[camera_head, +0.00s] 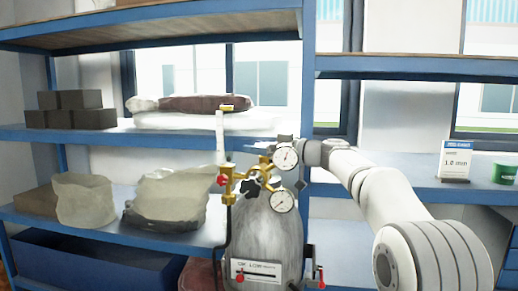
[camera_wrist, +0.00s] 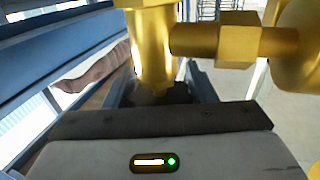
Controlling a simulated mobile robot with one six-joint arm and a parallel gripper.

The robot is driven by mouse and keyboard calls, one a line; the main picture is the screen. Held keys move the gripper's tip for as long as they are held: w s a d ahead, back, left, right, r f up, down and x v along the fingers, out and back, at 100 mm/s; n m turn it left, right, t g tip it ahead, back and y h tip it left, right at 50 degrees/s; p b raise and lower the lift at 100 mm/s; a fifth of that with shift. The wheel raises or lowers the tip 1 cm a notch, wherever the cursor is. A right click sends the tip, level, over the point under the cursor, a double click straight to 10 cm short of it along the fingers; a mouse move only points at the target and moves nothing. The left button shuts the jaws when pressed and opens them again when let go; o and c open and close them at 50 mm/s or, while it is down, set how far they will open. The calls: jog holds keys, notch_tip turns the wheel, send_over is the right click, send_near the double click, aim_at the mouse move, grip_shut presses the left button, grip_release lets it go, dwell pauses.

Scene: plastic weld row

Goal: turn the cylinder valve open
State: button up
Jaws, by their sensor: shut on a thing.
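The grey gas cylinder (camera_head: 268,232) stands upright in the head view, with a brass valve and regulator assembly (camera_head: 231,172) on top. A black star-shaped knob (camera_head: 250,188) and two round gauges sit on the assembly. My arm reaches in from the right, its end behind the upper gauge (camera_head: 286,158), which hides my jaws there. In the wrist view my gripper (camera_wrist: 163,91) has its two fingers on either side of a dark piece, seemingly the valve's handwheel, below the brass body (camera_wrist: 152,40). It is shut on that piece, mostly hidden by the brass and gripper housing.
Blue shelving (camera_head: 150,133) stands close behind with dark blocks (camera_head: 66,108) and pale sacks (camera_head: 168,203). A red-knobbed fitting (camera_head: 221,181) and a dark hose (camera_head: 229,225) are at the assembly's left. A sign (camera_head: 455,162) and a green cup (camera_head: 505,172) stand on the right shelf.

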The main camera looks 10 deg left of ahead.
jog(key=shift+g, duration=0.3)
jog(key=shift+n+g, duration=0.7)
jog(key=shift+g, duration=0.1)
jog(key=g+p, duration=0.1)
jog(key=n+g+p, duration=0.2)
jog(key=shift+s+r+g, duration=0.2)
jog(key=shift+r+g, duration=0.05)
jog(key=shift+g, duration=0.05)
jog(key=shift+s+n+g+p, duration=0.15)
jog(key=shift+n+g+p, duration=0.75)
jog(key=shift+g+p, duration=0.25)
jog(key=n+g+p, duration=0.1)
jog(key=n+g+h+p, duration=0.1)
jog(key=g+p, duration=0.1)
jog(key=shift+s+f, duration=0.15)
jog(key=shift+s, duration=0.05)
jog(key=shift+d+n+g, duration=0.1)
jog(key=shift+n+g, duration=0.15)
jog(key=shift+n, duration=0.05)
jog(key=o, duration=1)
jog(key=shift+f, duration=0.1)
jog(key=shift+c, duration=0.2)
jog(key=shift+d, duration=0.1)
